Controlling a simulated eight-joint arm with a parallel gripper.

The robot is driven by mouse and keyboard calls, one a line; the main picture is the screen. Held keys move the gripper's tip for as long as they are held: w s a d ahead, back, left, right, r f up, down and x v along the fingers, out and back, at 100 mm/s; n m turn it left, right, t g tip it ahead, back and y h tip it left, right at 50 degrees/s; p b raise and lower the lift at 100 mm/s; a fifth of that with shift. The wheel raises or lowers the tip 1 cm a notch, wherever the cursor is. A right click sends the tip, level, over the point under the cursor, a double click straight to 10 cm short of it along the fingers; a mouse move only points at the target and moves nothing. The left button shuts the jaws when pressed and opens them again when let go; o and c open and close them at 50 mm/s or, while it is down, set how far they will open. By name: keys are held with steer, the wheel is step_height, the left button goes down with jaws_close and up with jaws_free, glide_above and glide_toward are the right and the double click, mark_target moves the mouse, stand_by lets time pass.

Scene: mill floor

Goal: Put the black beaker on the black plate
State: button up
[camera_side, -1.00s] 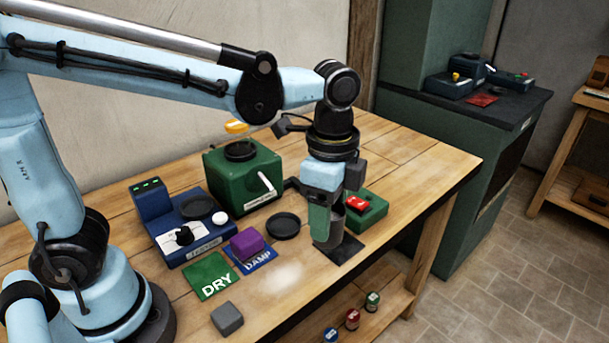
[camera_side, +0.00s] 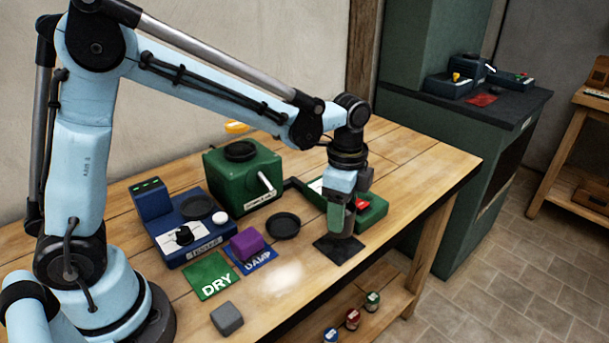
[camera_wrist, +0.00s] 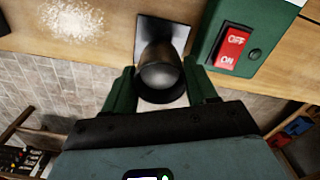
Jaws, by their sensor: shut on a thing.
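My gripper (camera_side: 343,218) is shut on the black beaker (camera_side: 350,222), which is partly hidden by a green finger in the side view. In the wrist view the beaker (camera_wrist: 160,74) sits between the two green fingers of my gripper (camera_wrist: 161,88), its rounded inside or end showing grey. The beaker hangs a little above the back of a dark square mat (camera_side: 338,250), also seen in the wrist view (camera_wrist: 178,27). A round, shallow black plate (camera_side: 283,227) lies empty on the table, left of my gripper.
A green switch box (camera_side: 372,212) stands close behind and right of my gripper. Left are a green box with a crank (camera_side: 222,178), a blue tester (camera_side: 180,238), a purple block (camera_side: 246,243), DRY and DAMP cards (camera_side: 212,276) and a grey block (camera_side: 227,318). White powder (camera_side: 287,278) lies in front.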

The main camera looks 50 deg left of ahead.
steer(key=shift+f, duration=1.9)
steer(key=o, duration=0.8)
steer(key=shift+f, duration=0.15)
steer(key=shift+o, duration=0.2)
step_height(320, 180, up, 12)
steer(key=s+a+f+n+t, duration=0.1)
steer(key=s+a+n+t, duration=0.6)
steer(key=s+n, duration=0.4)
steer(key=shift+s+a+n, duration=0.25)
steer(key=shift+a+n, duration=0.25)
steer(key=shift+n, duration=0.8)
